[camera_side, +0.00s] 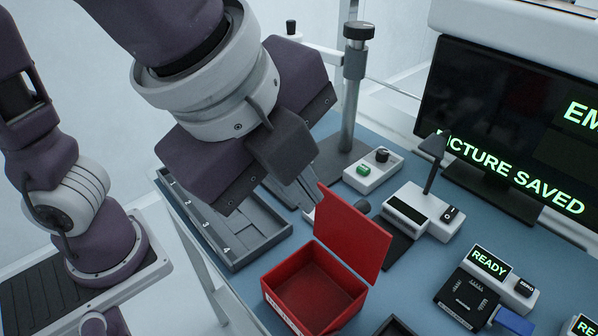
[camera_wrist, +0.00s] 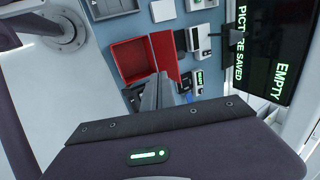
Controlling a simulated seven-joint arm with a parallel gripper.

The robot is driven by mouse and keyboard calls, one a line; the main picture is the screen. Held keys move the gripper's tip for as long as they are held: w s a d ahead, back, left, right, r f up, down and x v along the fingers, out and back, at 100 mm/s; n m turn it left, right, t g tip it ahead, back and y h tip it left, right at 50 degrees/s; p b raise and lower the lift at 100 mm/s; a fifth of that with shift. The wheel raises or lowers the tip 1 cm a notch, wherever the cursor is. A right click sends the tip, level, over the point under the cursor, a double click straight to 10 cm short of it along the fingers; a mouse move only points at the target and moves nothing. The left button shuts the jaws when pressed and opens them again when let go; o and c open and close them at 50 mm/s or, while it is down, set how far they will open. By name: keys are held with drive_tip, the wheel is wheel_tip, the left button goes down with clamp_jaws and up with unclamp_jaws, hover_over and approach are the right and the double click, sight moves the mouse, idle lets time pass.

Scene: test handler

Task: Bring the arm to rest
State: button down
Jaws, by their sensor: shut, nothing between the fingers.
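My gripper (camera_side: 310,197) is high over the bench, its two fingers together and nothing between them. In the side view it is above and behind the open red box, near the raised red lid. The fingers also show in the wrist view (camera_wrist: 161,82), pointing toward the red box (camera_wrist: 131,60). The red box (camera_side: 308,290) stands open and looks empty in the side view. My arm is held up from its base at the left.
A grey tray with numbered slots (camera_side: 236,250) lies left of the box. A post stand (camera_side: 350,100), a green-button box (camera_side: 372,170), a display unit (camera_side: 420,212) and a READY device (camera_side: 490,262) stand on the blue bench. A monitor (camera_side: 510,130) reads PICTURE SAVED.

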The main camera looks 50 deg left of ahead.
drive_tip(key=s+a+f+n, duration=0.2)
drive_tip(key=a+n, duration=0.7)
drive_tip(key=a, duration=0.1)
drive_tip(key=s+a+f+n, duration=0.1)
drive_tip(key=s+a+n, duration=0.1)
drive_tip(key=a+n, duration=0.7)
drive_tip(key=shift+s+a+f, duration=0.15)
drive_tip(key=shift+a+f, duration=0.2)
drive_tip(key=shift+a, duration=0.3)
drive_tip(key=c, duration=2.1)
unclamp_jaws()
